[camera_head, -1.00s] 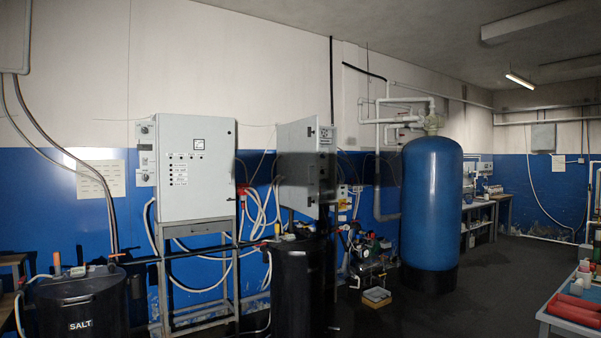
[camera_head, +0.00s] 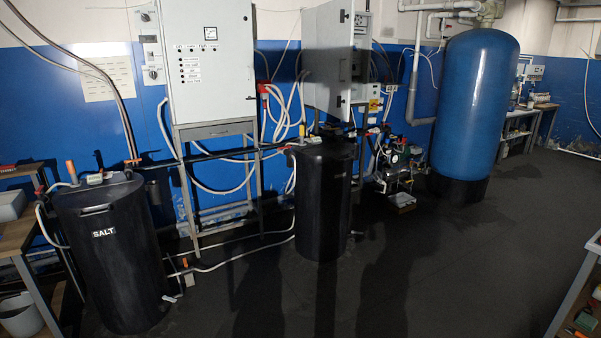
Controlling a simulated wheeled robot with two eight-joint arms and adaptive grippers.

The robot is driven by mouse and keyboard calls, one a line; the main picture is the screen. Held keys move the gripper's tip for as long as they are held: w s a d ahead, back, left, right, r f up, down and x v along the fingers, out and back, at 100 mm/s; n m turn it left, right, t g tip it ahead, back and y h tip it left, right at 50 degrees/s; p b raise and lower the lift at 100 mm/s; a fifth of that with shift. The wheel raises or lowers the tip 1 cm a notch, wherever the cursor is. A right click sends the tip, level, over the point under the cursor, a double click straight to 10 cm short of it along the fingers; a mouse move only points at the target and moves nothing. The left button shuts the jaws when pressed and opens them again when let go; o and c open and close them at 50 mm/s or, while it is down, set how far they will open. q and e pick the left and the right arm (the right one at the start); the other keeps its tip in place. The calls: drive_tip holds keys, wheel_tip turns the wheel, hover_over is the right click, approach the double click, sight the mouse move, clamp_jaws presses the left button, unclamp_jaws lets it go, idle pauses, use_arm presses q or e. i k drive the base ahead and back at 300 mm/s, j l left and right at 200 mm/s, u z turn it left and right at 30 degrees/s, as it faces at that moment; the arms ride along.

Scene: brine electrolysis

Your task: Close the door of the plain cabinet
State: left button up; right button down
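Two light grey wall cabinets show. The left cabinet (camera_head: 212,70) faces me, with its front flat and shut, and it carries buttons and labels. The right cabinet (camera_head: 327,60) has a plain pale panel turned at an angle to me. Small black fittings sit at that panel's right edge, and a narrow face with switches (camera_head: 361,50) shows beside it. The panel looks like a door swung out from the wall, but I cannot tell for sure. Neither of my grippers is in view.
A black salt tank (camera_head: 110,255) stands at front left, beside a wooden bench (camera_head: 22,235). Another black tank (camera_head: 322,205) stands below the right cabinet. A compressor (camera_head: 398,165) and a blue tank (camera_head: 477,105) stand further right. The dark floor (camera_head: 440,270) is open at centre right.

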sight(334, 39)
drive_tip(key=i, duration=2.75)
